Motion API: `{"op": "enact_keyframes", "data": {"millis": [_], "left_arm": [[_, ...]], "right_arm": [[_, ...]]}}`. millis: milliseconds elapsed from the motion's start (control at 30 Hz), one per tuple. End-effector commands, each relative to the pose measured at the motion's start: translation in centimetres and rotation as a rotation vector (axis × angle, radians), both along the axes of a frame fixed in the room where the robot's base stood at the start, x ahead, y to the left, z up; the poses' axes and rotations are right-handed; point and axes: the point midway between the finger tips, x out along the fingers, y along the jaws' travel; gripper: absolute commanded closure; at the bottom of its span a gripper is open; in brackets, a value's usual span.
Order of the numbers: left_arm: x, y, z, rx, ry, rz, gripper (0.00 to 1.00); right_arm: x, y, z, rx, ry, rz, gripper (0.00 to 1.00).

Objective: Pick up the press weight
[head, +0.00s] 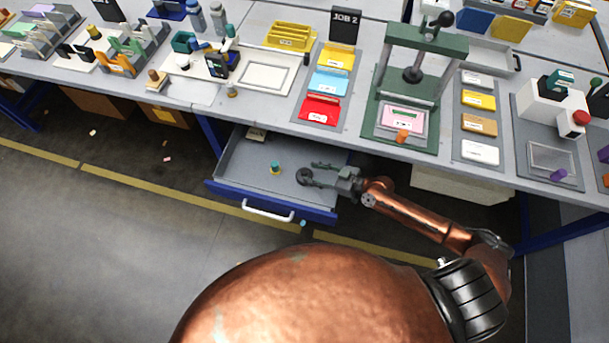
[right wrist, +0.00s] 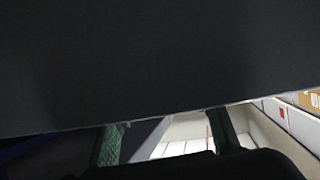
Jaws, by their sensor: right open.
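My right gripper (head: 314,174) reaches into the drawer from the right. Its two fingers are spread, with the tips close to the weight's right side. I cannot tell whether they touch it. In the right wrist view the two greenish fingers (right wrist: 166,138) stand apart at the bottom. A large dark surface hides most of that view, and the weight cannot be made out there. My left gripper is not in view.
A small teal-topped object (head: 275,168) stands in the drawer left of the weight. A pale card (head: 256,134) lies at its back. The tabletop's front edge (head: 330,147) runs just behind and above my gripper. A green press (head: 412,80) stands on the table.

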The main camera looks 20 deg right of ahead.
Motion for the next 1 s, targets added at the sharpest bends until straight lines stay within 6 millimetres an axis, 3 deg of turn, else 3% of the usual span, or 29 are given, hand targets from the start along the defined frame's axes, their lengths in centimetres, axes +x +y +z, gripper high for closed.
{"op": "enact_keyframes", "data": {"millis": [267,567,1000], "left_arm": [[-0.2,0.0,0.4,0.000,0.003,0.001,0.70],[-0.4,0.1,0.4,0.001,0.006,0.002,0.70],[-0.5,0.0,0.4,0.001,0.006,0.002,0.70]], "right_arm": [[2.3,2.6,-1.2,0.001,-0.002,-0.001,0.58],[2.5,2.8,-1.4,-0.001,-0.001,0.000,0.58],[2.5,2.8,-1.4,0.001,-0.001,0.000,0.89]]}}
